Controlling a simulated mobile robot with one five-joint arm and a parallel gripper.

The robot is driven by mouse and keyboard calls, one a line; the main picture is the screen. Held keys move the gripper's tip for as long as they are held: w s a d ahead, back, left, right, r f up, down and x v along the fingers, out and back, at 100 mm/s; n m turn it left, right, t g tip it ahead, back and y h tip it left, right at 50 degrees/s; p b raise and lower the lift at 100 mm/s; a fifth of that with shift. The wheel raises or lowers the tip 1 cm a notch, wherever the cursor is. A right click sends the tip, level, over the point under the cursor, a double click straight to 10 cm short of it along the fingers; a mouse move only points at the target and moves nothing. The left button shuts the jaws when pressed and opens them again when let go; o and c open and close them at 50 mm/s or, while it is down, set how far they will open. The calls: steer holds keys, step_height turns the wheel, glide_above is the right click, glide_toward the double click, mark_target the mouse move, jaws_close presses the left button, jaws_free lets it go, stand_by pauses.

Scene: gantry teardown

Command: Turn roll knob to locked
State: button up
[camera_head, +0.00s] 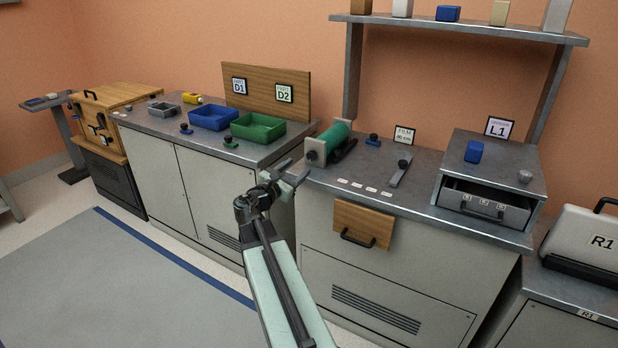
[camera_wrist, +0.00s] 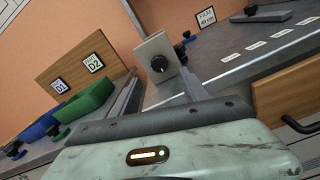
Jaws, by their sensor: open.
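The roll knob (camera_head: 311,155) is a small round black knob on the grey end plate (camera_head: 320,144) of the green film roll, which lies at the left end of the middle bench. In the wrist view the knob (camera_wrist: 159,63) shows face-on on its tilted-looking plate (camera_wrist: 157,47), with a small light mark. My gripper (camera_head: 293,171) is open and empty, just in front and to the left of the roll. In the wrist view its fingers (camera_wrist: 160,80) spread to either side of the knob, seemingly apart from it. The green roll (camera_head: 335,136) is hidden behind the plate there.
A green bin (camera_head: 258,127) and a blue bin (camera_head: 213,117) stand on the left bench. A grey bar with a black knob (camera_head: 401,170) and several white labels lie right of the roll. A partly open drawer unit (camera_head: 490,190) stands farther right. The floor in front is clear.

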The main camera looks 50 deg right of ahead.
mark_target(310, 156)
steer(key=x, duration=0.8)
steer(key=shift+a+r, duration=0.1)
steer(key=shift+r, duration=0.05)
jaws_close()
